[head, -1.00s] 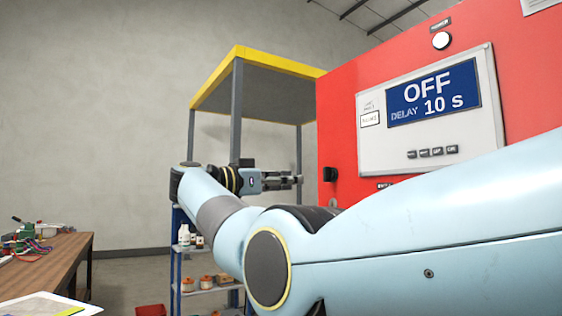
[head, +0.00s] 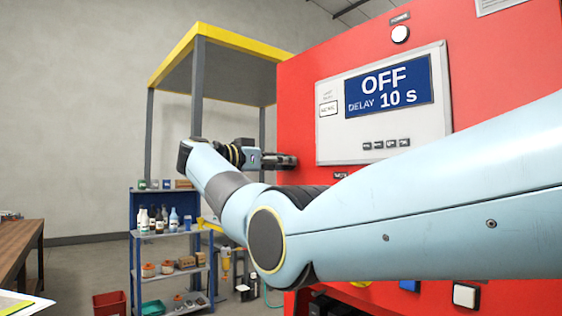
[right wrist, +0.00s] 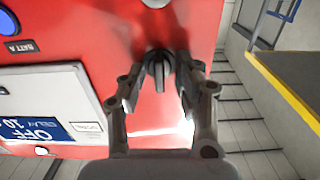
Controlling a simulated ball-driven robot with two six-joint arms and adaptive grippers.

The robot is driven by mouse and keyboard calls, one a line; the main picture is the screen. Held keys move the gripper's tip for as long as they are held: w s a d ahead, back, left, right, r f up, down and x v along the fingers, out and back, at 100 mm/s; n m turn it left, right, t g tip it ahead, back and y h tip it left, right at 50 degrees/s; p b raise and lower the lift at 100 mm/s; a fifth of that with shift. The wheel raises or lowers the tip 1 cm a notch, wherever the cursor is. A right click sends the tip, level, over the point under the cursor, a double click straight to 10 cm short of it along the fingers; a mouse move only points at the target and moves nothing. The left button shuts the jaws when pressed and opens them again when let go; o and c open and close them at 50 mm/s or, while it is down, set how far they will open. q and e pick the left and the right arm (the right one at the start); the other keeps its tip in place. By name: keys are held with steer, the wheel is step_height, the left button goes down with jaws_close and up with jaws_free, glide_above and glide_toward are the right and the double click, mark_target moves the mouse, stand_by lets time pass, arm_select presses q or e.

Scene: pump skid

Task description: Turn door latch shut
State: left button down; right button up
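The door latch (right wrist: 159,72) is a dark knob with a short grey handle on the red cabinet door (right wrist: 110,30). It shows in the right wrist view, its handle pointing down the picture. My right gripper (right wrist: 158,98) is open, with one finger on each side of the handle; I see gaps between the fingers and the handle. In the head view the right gripper (head: 284,161) is at the left edge of the red cabinet (head: 490,100) and hides the latch. My left gripper is not in view.
A panel (head: 440,130) on the cabinet shows OFF and DELAY 10 s. A blue shelf rack (head: 133,250) with bottles and tins stands at the left, beneath a yellow-edged canopy (head: 240,40). A wooden table (head: 18,245) and a red bin (head: 109,303) are further left.

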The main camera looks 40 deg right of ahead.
jaws_close()
stand_by(0.3)
steer(key=m+b, duration=0.1)
steer(key=m, duration=0.5)
steer(key=m+b, duration=0.2)
steer(key=m, duration=0.3)
steer(key=m+b, duration=0.2)
steer(key=m, duration=0.4)
steer(key=shift+s+f+m, duration=0.15)
steer(key=shift+f+m, duration=0.1)
steer(key=shift+m, duration=0.05)
stand_by(0.3)
